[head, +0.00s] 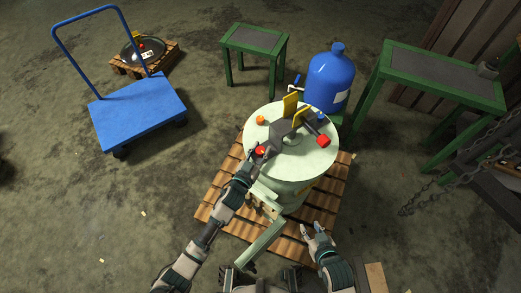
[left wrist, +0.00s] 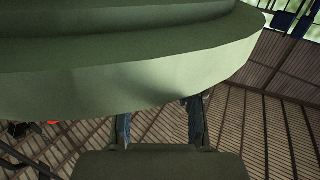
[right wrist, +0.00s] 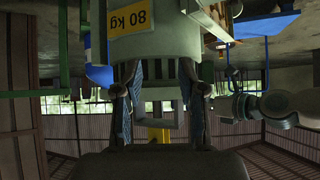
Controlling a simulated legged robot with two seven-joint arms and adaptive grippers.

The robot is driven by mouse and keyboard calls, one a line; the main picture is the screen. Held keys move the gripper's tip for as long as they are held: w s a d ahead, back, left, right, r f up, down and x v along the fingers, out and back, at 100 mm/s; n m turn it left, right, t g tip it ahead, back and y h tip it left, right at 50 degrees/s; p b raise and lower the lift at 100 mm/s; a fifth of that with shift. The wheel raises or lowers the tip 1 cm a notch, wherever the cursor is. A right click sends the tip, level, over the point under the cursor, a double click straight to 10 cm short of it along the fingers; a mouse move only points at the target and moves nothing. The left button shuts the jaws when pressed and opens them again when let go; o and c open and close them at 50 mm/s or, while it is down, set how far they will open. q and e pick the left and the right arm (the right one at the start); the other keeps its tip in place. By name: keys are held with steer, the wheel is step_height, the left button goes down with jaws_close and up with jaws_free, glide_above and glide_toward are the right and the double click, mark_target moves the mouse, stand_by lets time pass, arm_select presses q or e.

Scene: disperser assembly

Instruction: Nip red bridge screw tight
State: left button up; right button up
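The pale green round disperser (head: 320,160) carries a dark bridge (head: 284,132) on its top. A round red screw head (head: 261,151) shows near the left front of the top. A second, blockier red piece (head: 323,140) sits at the right; I cannot tell for certain which is the bridge screw. My left gripper (head: 257,154) is at the round red head; contact is unclear. In the left wrist view its fingers (left wrist: 160,120) are apart below a green rim, with nothing seen between them. My right gripper (head: 318,231) is open and empty, low in front of the disperser.
The disperser stands on a wooden pallet (head: 225,210). Orange (head: 260,119) and blue (head: 321,117) pieces and yellow plates (head: 291,105) are on its top.

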arm_select(q)
steer(key=shift+c, duration=0.3)
steer(key=m+g+h+p, duration=0.1)
steer(key=h+p, duration=0.1)
steer(key=shift+r+m+p, duration=0.1)
steer(key=shift+m+p, duration=0.2)
steer(key=shift+p, duration=0.1)
arm_select(e)
steer(key=s+d+f+g, duration=0.1)
steer(key=s+g, duration=0.1)
steer(key=s, duration=0.2)
steer(key=s+d+f+g+h, duration=0.1)
steer(key=s+d+g, duration=0.1)
steer(key=s, duration=0.3)
steer(key=shift+f+g, duration=0.35)
steer(key=shift+g, duration=0.35)
arm_select(q)
steer(key=o, duration=1)
steer(key=shift+o, duration=0.8)
arm_select(e)
steer(key=shift+w, duration=0.15)
arm_select(q)
steer(key=v, duration=1.2)
